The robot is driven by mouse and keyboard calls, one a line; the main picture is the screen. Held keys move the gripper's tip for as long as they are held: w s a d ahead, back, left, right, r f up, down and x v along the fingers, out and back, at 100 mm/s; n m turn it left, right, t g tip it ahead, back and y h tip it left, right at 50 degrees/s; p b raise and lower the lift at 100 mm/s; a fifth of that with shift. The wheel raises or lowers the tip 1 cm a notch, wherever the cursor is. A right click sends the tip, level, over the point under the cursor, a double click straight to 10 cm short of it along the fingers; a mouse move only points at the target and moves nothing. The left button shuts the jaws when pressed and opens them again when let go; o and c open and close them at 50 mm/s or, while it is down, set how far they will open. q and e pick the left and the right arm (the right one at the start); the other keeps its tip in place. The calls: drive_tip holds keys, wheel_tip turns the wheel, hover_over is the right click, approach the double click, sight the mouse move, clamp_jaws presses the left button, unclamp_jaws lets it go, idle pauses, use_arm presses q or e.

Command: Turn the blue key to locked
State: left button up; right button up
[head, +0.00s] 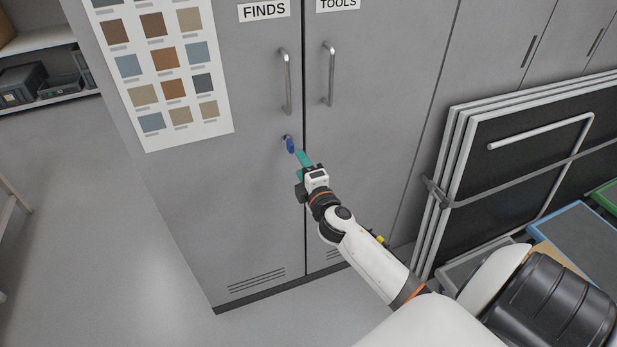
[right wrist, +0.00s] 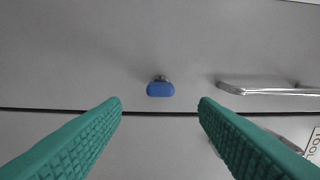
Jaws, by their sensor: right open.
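The blue key (head: 290,145) sits in the lock of the left cabinet door (head: 215,200), the one labelled FINDS, below its handle. In the right wrist view the blue key (right wrist: 160,89) is centred ahead, between and beyond the fingertips. My right gripper (head: 303,157) is just below and right of the key in the head view. In the right wrist view its green fingers (right wrist: 160,103) are wide apart with nothing between them. The key does not appear to touch either finger. My left gripper is not in view.
Vertical handles stand above the key on the left door (head: 288,82) and the TOOLS door (head: 329,75). Strapped framed panels (head: 500,170) lean at the right. A colour chart (head: 160,70) hangs on the cabinet's left part. The floor (head: 80,240) at left is clear.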

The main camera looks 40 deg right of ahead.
drive_tip(key=shift+v, duration=2.25)
drive_tip(key=s+a+f+m+g+y, duration=0.1)
drive_tip(key=s+f+m+g, duration=0.2)
drive_tip(key=f, duration=0.8)
drive_tip(key=s+a+f+m+g+y, duration=0.15)
drive_tip(key=s+f, duration=0.25)
drive_tip(key=f, duration=0.7)
drive_tip(key=s+a+f+m+g, duration=0.1)
drive_tip(key=s+a+f+g, duration=0.2)
drive_tip(key=f, duration=0.7)
drive_tip(key=s+a+f+m+g, duration=0.2)
drive_tip(key=s+f, duration=0.4)
drive_tip(key=s, duration=0.5)
drive_tip(key=s+a+f+m+g+y, duration=0.1)
drive_tip(key=s+a+f+m+g, duration=0.1)
drive_tip(key=s+f, duration=0.5)
drive_tip(key=s+a+f+m+g+y, duration=0.1)
drive_tip(key=s+a+f+m+g, duration=0.2)
drive_tip(key=s+f, duration=0.4)
drive_tip(key=s+a+g, duration=0.1)
drive_tip(key=s+g, duration=0.1)
drive_tip(key=s, duration=0.6)
drive_tip(key=shift+s, duration=0.4)
drive_tip(key=shift+a+f+y, duration=0.1)
drive_tip(key=shift+y, duration=0.15)
